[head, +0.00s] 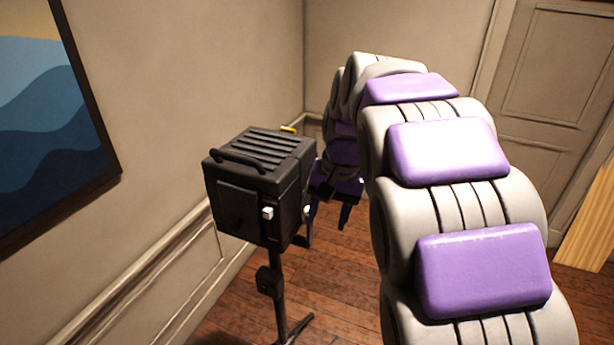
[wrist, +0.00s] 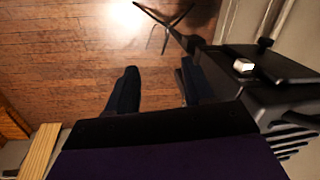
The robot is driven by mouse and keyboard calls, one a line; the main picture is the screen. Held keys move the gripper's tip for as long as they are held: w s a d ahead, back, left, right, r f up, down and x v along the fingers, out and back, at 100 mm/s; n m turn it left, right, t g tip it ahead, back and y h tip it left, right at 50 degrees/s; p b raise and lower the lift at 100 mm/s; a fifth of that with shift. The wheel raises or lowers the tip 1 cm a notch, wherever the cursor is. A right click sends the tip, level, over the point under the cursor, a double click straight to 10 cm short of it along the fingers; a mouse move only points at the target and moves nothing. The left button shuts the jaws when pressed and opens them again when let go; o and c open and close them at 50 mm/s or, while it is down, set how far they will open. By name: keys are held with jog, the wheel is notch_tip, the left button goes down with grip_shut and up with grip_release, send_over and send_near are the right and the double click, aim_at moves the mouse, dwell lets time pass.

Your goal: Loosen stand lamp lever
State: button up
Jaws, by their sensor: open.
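The stand lamp (head: 238,192) is a black box with a ribbed top and a handle, upright on a thin black stand (head: 276,300). A dark bracket-like part (head: 303,240) shows at its lower right side; I cannot tell whether this is the lever. My gripper (head: 328,208) is just right of the lamp, fingers pointing down, partly hidden behind it. In the wrist view my gripper (wrist: 157,88) is open with nothing seen between its fingers. The right finger is close against the lamp (wrist: 285,67); contact is unclear. A white knob (wrist: 243,66) shows on the lamp.
A wall with a framed picture (head: 50,110) is on the left. A door (head: 560,80) and a wooden plank (head: 588,225) are at the right. The wooden floor (wrist: 60,70) is open around the stand's legs (wrist: 166,25). My arm covers much of the right side of the head view.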

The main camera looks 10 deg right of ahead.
jog(key=w+d+r+p, duration=0.4)
jog(key=w+r+p, duration=0.3)
jog(key=w+r, duration=0.3)
send_near(307, 207)
jog(key=shift+m+t+y, duration=0.3)
jog(key=shift+m+y, duration=0.1)
jog(key=x, duration=0.2)
jog(key=d+p+x, duration=0.1)
jog(key=x, duration=0.2)
jog(key=p+x, duration=0.1)
jog(key=x, duration=0.2)
jog(key=shift+s+d+f, duration=0.25)
jog(key=shift+f, duration=0.2)
jog(key=shift+a+f, duration=0.4)
jog(key=shift+a, duration=0.2)
jog(key=shift+d, duration=0.35)
jog(key=shift+c, duration=0.8)
jog(key=shift+d, duration=0.25)
jog(key=c, duration=0.3)
jog(key=shift+w+a, duration=0.1)
jog(key=shift+a, duration=0.1)
jog(key=c, duration=0.4)
grip_shut()
